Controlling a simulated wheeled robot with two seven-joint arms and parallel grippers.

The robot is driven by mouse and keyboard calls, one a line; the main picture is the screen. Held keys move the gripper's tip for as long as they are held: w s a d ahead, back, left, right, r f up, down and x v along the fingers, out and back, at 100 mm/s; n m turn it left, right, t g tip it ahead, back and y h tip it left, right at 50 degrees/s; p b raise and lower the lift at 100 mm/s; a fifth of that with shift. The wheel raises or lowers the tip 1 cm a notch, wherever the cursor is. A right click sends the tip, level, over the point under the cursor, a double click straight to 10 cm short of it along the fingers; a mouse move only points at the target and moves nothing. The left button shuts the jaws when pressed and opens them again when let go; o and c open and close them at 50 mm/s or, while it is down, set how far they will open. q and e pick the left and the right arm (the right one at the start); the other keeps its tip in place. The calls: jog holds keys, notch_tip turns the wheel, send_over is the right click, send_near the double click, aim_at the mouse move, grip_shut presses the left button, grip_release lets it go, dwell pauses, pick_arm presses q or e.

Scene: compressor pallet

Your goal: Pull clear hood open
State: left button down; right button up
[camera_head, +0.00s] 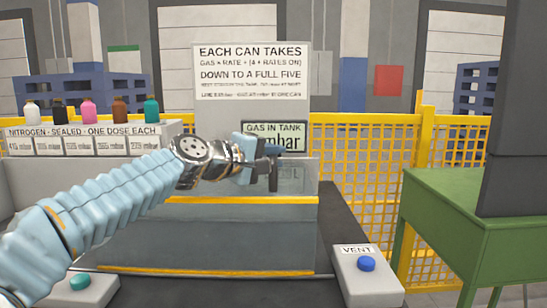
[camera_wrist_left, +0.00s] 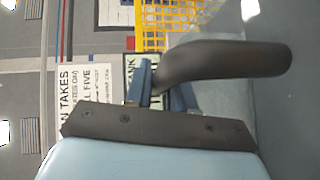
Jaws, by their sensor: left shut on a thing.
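The clear hood (camera_head: 245,238) is a see-through panel with yellow strips along its upper and lower edges, in the middle of the head view. A dark handle (camera_head: 272,181) stands at its upper right. My left gripper (camera_head: 268,158) is shut on this handle. In the left wrist view the thick, dark, curved handle (camera_wrist_left: 235,65) passes between the blue fingers of my left gripper (camera_wrist_left: 163,88). My left forearm hides the hood's left part. I cannot tell how far the hood is open. My right gripper is not in view.
A gas-in-tank display (camera_head: 288,129) is partly hidden behind my gripper. Several small bottles (camera_head: 89,111) stand on a labelled shelf at left. A blue VENT button (camera_head: 366,264) is at front right, a green table (camera_head: 450,200) beyond it. A teal button (camera_head: 80,281) is at front left.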

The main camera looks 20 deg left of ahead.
pick_arm(q)
jog(key=c, duration=1.1)
grip_release()
jog(key=shift+s+a, duration=0.1)
jog(key=r+b, duration=0.2)
jog(key=b, duration=0.1)
send_over(210, 198)
jog(key=x, duration=0.3)
jog(key=shift+d+r, duration=0.1)
jog(key=shift+d, duration=0.1)
jog(key=shift+s+a, duration=0.2)
jog(key=shift+s, duration=0.2)
